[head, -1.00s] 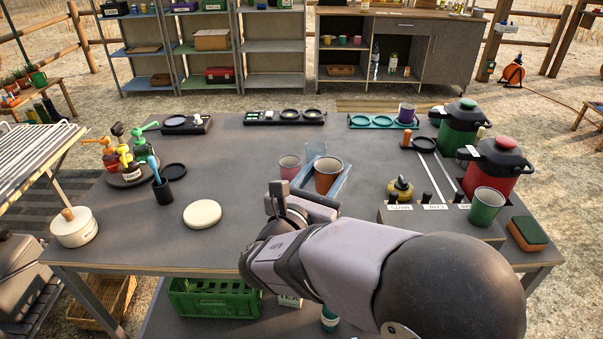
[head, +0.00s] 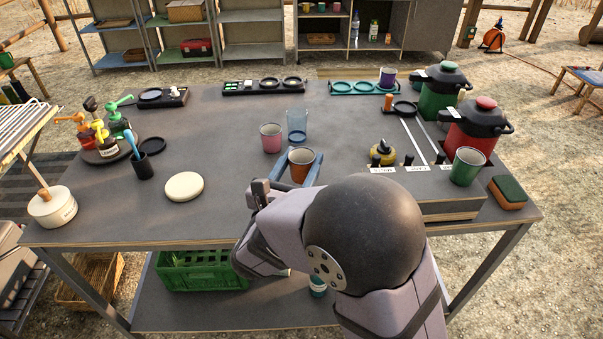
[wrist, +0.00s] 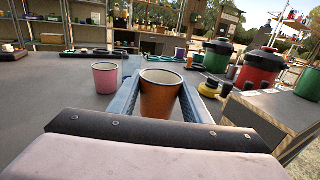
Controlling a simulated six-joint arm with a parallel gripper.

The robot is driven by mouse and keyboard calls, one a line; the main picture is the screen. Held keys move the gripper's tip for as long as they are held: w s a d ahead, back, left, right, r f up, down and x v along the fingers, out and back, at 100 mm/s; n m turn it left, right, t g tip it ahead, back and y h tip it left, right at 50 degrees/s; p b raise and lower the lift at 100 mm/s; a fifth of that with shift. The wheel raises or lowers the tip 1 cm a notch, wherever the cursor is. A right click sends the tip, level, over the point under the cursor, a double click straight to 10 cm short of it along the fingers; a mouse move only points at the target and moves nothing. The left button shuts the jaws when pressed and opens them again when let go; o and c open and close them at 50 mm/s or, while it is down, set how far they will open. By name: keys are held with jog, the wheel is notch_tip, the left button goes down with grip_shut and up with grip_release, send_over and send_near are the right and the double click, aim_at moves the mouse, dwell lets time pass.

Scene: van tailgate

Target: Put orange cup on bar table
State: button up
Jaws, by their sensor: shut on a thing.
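The orange cup (head: 301,162), brownish orange with a pale inside, is upright between the blue fingers of my gripper (head: 299,168). In the wrist view the orange cup (wrist: 162,95) stands between both blue fingers, and my gripper (wrist: 162,100) is shut on it. The cup is over the front middle of the large dark grey bar table (head: 225,135). I cannot tell whether its base touches the top. My own arm hides part of the table's front edge.
A pink cup (head: 271,138) and a clear glass (head: 297,122) stand just behind. A white disc (head: 184,186) lies to the left. A yellow-lidded pot (head: 383,152), a green cup (head: 467,166) and a red urn (head: 473,130) are to the right. Bare tabletop lies left of the gripper.

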aim_at(298, 181)
jog(key=shift+f, duration=1.8)
jog(key=shift+b, duration=0.3)
jog(key=shift+f, duration=0.2)
jog(key=o, duration=1.1)
jog(key=shift+r, duration=0.2)
jog(key=shift+s, duration=0.1)
jog(key=v, duration=1.1)
jog(key=shift+s+a, duration=0.2)
jog(key=shift+s, duration=0.15)
